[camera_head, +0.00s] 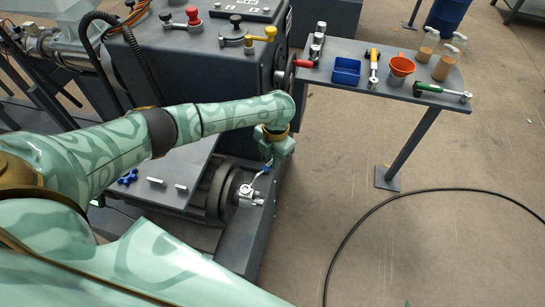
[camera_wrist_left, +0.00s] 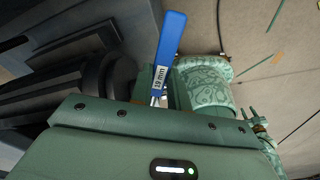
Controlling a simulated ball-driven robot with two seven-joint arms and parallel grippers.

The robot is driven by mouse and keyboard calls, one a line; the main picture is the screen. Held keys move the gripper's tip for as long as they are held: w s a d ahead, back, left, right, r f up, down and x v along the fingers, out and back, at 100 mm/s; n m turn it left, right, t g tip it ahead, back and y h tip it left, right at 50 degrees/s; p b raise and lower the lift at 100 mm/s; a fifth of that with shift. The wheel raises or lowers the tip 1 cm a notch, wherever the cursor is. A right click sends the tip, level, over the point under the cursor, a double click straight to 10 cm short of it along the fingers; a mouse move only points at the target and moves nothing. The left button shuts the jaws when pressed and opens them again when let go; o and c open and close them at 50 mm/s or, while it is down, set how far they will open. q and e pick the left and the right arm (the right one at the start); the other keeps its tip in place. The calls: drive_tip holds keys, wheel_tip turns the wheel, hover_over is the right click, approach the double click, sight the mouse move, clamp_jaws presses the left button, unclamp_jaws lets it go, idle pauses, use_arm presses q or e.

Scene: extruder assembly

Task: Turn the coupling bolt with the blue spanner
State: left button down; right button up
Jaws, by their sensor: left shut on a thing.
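My left gripper (camera_head: 268,163) is shut on the blue spanner (camera_head: 258,178), just above and to the right of the coupling. The spanner's silver shaft slants down to the left, and its head is at the bolt of the coupling (camera_head: 222,192). I cannot tell whether the head is fully seated around the bolt. In the left wrist view the spanner's blue handle (camera_wrist_left: 169,42) sticks up past the gripper body and bears a "19 mm" label.
The grey machine (camera_head: 200,60) stands close behind my left arm. A black cable (camera_head: 370,222) curves over open floor at the right.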

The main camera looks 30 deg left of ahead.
use_arm(q)
drive_tip(key=shift+s+r, duration=0.1)
drive_tip(key=shift+r, duration=0.35)
drive_tip(key=shift+f, duration=0.1)
wheel_tip(320, 180, up, 5)
drive_tip(key=p, duration=0.4)
drive_tip(key=shift+p, duration=0.3)
